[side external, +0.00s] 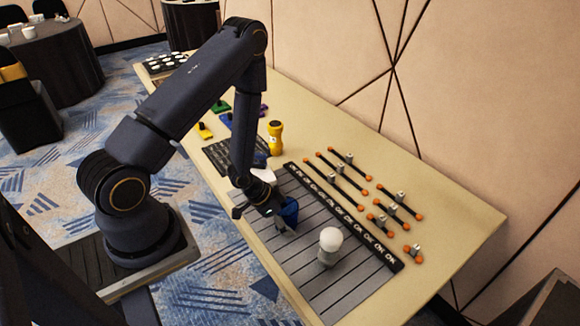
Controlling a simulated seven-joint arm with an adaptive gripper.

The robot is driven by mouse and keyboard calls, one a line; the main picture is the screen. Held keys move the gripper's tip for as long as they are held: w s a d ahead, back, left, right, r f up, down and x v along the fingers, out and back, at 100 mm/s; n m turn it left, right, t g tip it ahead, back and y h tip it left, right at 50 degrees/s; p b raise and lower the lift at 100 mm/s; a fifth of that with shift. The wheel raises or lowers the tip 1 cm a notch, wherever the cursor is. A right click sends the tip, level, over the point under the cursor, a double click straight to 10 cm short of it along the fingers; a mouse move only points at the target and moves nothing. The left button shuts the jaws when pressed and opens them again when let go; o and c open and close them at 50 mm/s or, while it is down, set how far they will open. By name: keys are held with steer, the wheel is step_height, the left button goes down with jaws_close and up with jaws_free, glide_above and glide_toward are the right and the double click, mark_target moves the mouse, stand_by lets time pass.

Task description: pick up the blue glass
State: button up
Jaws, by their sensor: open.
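A blue object (290,211), which looks like the blue glass, stands on the grey slatted panel (345,290) in the side external view. My gripper (266,212) is low over the panel, right at the left side of the blue object. The jaws are open. One finger hides part of the blue object, and I cannot tell whether the fingers touch it or reach around it.
A white-topped bulb-like item (330,240) stands on the panel to the right. A black labelled strip (340,210) borders the panel. Several orange-ended rods (345,170) lie behind it. A yellow bottle (275,138) stands further back. The table's right end (450,235) is clear.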

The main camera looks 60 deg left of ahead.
steer(key=shift+c, duration=0.5)
steer(key=c, duration=1.2)
steer(key=shift+o, duration=0.2)
